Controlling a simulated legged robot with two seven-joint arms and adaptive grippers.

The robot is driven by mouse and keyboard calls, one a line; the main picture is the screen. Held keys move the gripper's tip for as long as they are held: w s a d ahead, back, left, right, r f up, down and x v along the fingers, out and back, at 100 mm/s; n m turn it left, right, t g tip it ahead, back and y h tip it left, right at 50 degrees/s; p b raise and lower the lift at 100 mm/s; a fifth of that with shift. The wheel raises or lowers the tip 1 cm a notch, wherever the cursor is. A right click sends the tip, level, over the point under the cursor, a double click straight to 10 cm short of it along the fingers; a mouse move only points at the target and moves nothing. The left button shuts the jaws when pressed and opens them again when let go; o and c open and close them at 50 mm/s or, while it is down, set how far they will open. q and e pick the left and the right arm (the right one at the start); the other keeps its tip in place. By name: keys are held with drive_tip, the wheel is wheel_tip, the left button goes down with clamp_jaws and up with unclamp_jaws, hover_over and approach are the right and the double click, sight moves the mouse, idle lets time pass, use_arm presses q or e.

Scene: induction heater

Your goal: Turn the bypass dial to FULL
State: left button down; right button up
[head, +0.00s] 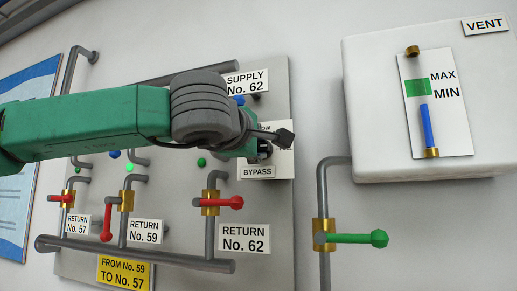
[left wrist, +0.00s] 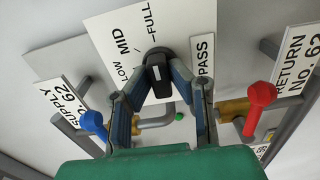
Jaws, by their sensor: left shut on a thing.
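The bypass dial is a black knob (left wrist: 158,74) with a white mark, on a white plate (left wrist: 112,32) lettered LOW, MID and FULL in the left wrist view. My left gripper (left wrist: 166,84) has a finger on each side of the knob and is shut on it. The knob lies roughly upright in that picture; which setting it points at I cannot tell. In the head view my left gripper (head: 268,146) is at the plate above the BYPASS label (head: 257,172) and hides most of the dial and lettering. My right gripper is not in view.
Red-handled valves (head: 232,203) on grey pipes stand left of and below the dial. A green-handled valve (head: 375,238) and a white vent tank (head: 375,110) are to the right. A blue handle (left wrist: 93,124) and a red handle (left wrist: 260,96) flank the gripper in the wrist view.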

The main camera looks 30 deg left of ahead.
use_arm(q)
drive_tip(key=shift+d+f, duration=0.1)
drive_tip(key=shift+f, duration=0.3)
drive_tip(key=c, duration=1.5)
unclamp_jaws()
drive_tip(key=shift+s+d+r, duration=0.15)
drive_tip(key=shift+r, duration=0.1)
drive_tip(key=v, duration=1.1)
drive_tip(key=shift+s+f, duration=0.15)
drive_tip(key=shift+s, duration=0.25)
